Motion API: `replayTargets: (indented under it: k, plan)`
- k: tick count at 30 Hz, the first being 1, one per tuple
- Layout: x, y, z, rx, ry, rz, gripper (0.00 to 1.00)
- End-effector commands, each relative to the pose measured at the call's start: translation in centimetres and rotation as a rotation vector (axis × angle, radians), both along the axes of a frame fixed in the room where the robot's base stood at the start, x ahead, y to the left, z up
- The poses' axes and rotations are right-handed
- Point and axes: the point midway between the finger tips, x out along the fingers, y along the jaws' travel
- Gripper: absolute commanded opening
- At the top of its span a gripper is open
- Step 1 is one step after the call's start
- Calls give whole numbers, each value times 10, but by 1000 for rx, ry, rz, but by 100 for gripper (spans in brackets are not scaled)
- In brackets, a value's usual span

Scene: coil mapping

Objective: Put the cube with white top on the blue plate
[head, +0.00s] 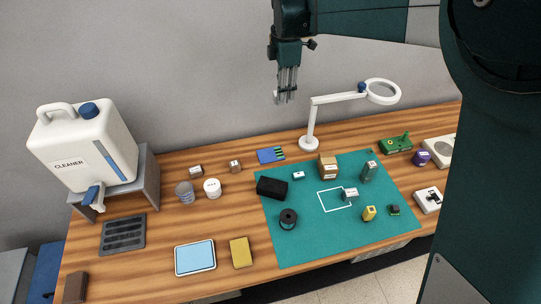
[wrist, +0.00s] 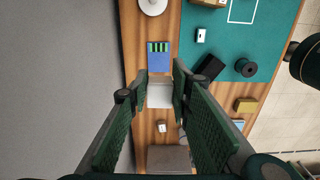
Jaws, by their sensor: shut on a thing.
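My gripper (head: 285,97) is raised high above the back of the table. In the wrist view my gripper (wrist: 160,88) is shut on a pale cube (wrist: 160,95), whose whitish face shows between the fingertips. In the head view the held cube is too small to make out clearly. The blue plate (head: 195,257), light blue with a pale rim, lies flat at the table's front left, well below and left of my gripper. Its top looks empty. In the wrist view only a sliver of light blue shows at the right, beside the tan block.
A tan block (head: 240,252) lies right beside the plate, and a dark slotted tray (head: 123,234) lies to its left. Cups (head: 212,188) and small blocks (head: 195,170) stand behind it. A green mat (head: 300,250) holds several items. A white lamp (head: 310,125) rises at the back.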

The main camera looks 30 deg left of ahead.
Motion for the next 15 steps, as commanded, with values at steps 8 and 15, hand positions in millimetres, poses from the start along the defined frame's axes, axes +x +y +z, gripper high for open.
replayTargets:
  k: [8,15]
  plan:
    - [-18,24,-17,0,0,9,9]
    - [-18,24,-62,0,0,10,9]
